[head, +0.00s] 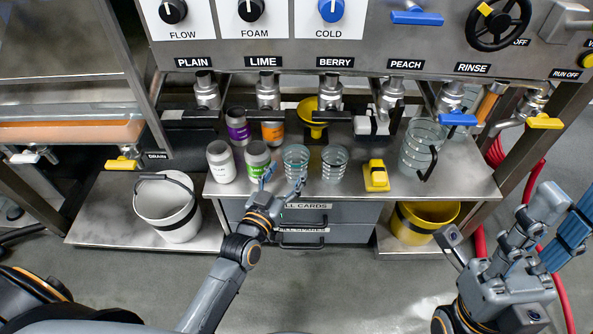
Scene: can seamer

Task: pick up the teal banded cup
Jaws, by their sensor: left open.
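Two clear cups with teal-looking bands stand side by side on the steel counter: a left cup (296,160) and a right cup (334,162). I cannot tell from their bands alone which is the teal banded cup. My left gripper (283,181) is open and empty at the counter's front edge. Its fingertips are spread just in front of the left cup, one near the green-labelled canister and one by the cup's lower front. My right gripper (560,238) is at the far right, away from the cups; its jaw opening is unclear.
White (220,162), green (257,158), purple (238,128) and orange (272,132) labelled canisters stand left of the cups. A yellow funnel (313,118) is behind, a yellow block (376,177) and banded pitcher (421,147) right. Taps (268,92) overhang the counter.

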